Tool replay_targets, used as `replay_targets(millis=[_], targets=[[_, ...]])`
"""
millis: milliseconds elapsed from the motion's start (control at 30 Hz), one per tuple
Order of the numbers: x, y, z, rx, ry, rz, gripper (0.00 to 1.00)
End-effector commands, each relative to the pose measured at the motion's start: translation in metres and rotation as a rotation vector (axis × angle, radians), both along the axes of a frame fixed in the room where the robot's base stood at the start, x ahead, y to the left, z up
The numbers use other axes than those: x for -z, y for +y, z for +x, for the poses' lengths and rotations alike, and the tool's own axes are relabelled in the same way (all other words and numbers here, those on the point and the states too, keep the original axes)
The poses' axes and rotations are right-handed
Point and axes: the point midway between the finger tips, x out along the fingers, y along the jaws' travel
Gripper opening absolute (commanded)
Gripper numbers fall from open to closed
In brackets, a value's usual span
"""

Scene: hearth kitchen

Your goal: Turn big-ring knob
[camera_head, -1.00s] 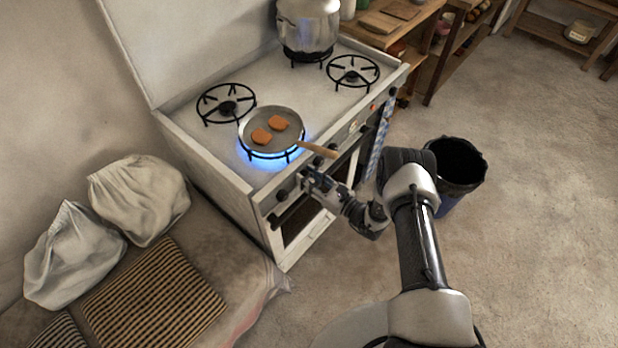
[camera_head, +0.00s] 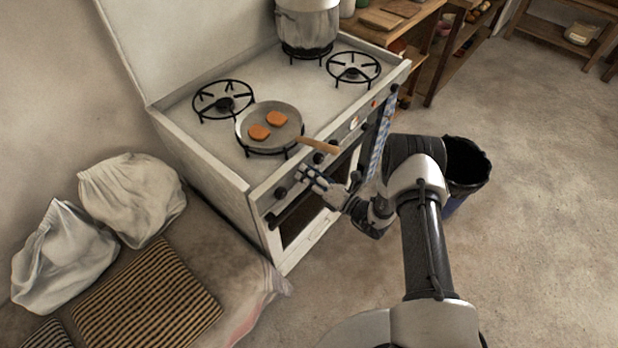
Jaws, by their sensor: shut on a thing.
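The white stove (camera_head: 262,187) has a row of dark knobs along its front panel. My gripper (camera_head: 305,174) is at that panel, between a knob on its left (camera_head: 281,192) and a knob on its right (camera_head: 318,158). It is shut on a stove knob, which its fingers mostly hide. A frying pan (camera_head: 284,136) with two orange-brown pieces of food (camera_head: 268,125) sits on the front burner, its wooden handle (camera_head: 318,145) pointing over the panel. No blue flame shows under the pan.
A large metal pot (camera_head: 307,27) stands on a back burner. Two other burners (camera_head: 223,99) are bare. A blue checked towel (camera_head: 380,140) hangs at the stove front. A black bin (camera_head: 466,165) stands right of my arm. Pale sacks (camera_head: 133,195) and a striped cushion (camera_head: 150,300) lie left.

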Motion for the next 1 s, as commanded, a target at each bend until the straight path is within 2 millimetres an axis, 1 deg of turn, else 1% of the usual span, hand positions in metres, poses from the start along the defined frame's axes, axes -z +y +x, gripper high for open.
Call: replay_targets(millis=[200, 500, 733, 1000], targets=[[0.0026, -0.0001, 0.0001, -0.001, 0.151, 0.117, 0.08], [0.0024, -0.0003, 0.0004, 0.0, 0.309, 0.239, 0.08], [0.0025, -0.0004, 0.0004, -0.001, 0.373, 0.288, 0.08], [0.0023, -0.0003, 0.0004, -0.001, 0.395, 0.305, 0.08]])
